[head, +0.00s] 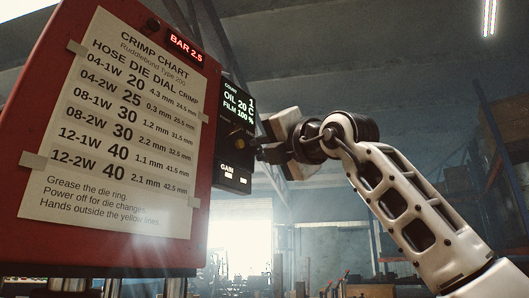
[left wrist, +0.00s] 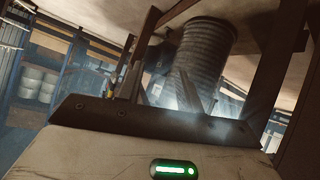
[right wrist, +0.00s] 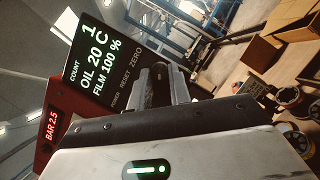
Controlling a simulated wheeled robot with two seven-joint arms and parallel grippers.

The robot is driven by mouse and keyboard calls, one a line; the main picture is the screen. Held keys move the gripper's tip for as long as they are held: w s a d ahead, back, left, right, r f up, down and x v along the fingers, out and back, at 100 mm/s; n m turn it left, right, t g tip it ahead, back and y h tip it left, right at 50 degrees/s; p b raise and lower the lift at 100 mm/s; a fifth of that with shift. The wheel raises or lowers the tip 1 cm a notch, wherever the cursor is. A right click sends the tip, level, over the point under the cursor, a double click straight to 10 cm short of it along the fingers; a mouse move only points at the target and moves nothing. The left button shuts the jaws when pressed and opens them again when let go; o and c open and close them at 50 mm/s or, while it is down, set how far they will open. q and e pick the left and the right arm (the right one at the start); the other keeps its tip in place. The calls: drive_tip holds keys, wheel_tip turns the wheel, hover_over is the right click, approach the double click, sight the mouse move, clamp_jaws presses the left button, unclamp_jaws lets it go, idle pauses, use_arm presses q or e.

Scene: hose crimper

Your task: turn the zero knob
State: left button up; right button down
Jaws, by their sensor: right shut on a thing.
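The black control box (head: 235,135) with a lit display is fixed at the right edge of the red crimper. In the right wrist view its display (right wrist: 92,52) reads count 1, oil 20 C, film 100 %, and a ZERO label (right wrist: 137,57) stands beside RESET and POWER. My right gripper (head: 258,150) reaches the box face from the right. In the right wrist view its fingers (right wrist: 168,85) are close together, shut at the ZERO end of the panel. My left gripper (left wrist: 165,92) is open and empty, away from the box.
The red crimper panel (head: 35,120) carries a paper crimp chart (head: 120,130) and a red BAR 2.5 readout (head: 186,47). Cardboard boxes (right wrist: 290,25) lie to the right in the right wrist view. A ribbed duct (left wrist: 205,55) shows behind my left gripper.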

idle(0.4)
drive_tip(key=c, duration=1.3)
unclamp_jaws()
use_arm(q)
drive_tip(key=shift+f, duration=0.1)
use_arm(e)
drive_tip(key=shift+d, duration=0.1)
drive_tip(key=shift+s+d+f, duration=0.15)
drive_tip(key=shift+s, duration=0.05)
use_arm(q)
drive_tip(key=shift+h, duration=0.4)
drive_tip(key=f+b, duration=0.1)
drive_tip(key=d+f+b, duration=0.1)
drive_tip(key=b, duration=0.1)
drive_tip(key=d+f+b, duration=0.1)
drive_tip(key=b, duration=0.1)
drive_tip(key=shift+w+f, duration=0.3)
drive_tip(key=shift+f, duration=0.05)
use_arm(e)
drive_tip(key=v, duration=1.5)
drive_tip(key=shift+s, duration=0.15)
